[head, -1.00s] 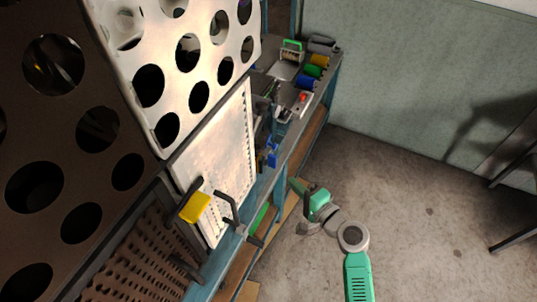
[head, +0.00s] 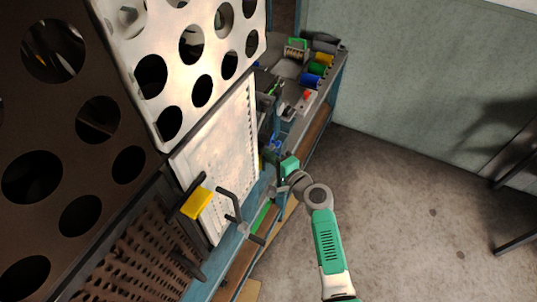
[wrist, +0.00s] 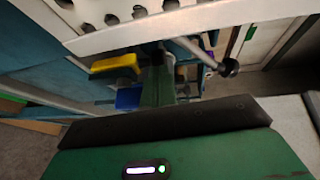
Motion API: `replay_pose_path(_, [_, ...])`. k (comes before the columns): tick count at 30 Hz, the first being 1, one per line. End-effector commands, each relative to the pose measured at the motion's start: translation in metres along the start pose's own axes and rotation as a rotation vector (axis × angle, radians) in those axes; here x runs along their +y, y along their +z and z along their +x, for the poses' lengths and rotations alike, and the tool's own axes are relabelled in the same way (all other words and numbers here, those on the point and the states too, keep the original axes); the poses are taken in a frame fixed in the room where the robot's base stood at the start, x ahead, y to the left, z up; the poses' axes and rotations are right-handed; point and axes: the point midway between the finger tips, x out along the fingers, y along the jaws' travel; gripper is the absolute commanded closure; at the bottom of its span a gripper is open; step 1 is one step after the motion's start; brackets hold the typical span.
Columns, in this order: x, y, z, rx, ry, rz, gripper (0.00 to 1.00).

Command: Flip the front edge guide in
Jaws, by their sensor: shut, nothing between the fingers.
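I cannot tell for sure which part is the front edge guide. A yellow block on a dark bracket (head: 196,203) sits at the near lower edge of the pale plate (head: 218,150), with a bent dark handle (head: 233,207) beside it. My gripper (head: 273,158) is at the plate's right edge, small and partly hidden among bench parts; it looks shut and empty. In the wrist view, a yellow part (wrist: 115,64) and a blue part (wrist: 128,98) lie beyond my green hand, below a pale perforated edge (wrist: 95,38). A lever with a black knob (wrist: 228,67) is to their right.
A large white panel with round holes (head: 180,25) and a dark one (head: 75,150) stand at left. Colored rolls (head: 315,70) and small tools lie at the bench's far end.

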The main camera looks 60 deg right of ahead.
Motion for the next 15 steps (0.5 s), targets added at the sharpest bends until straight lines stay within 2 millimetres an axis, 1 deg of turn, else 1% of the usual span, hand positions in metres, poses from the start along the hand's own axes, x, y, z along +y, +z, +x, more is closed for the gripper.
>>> replay_pose_path(1, [0.0008,-0.0004,0.0051,0.000,0.000,0.001,1.00])
replay_pose_path(5, [0.0002,-0.0003,0.0121,0.000,0.000,0.001,1.00])
replay_pose_path(15, [0.0003,0.0001,0.0135,0.000,0.000,0.001,1.00])
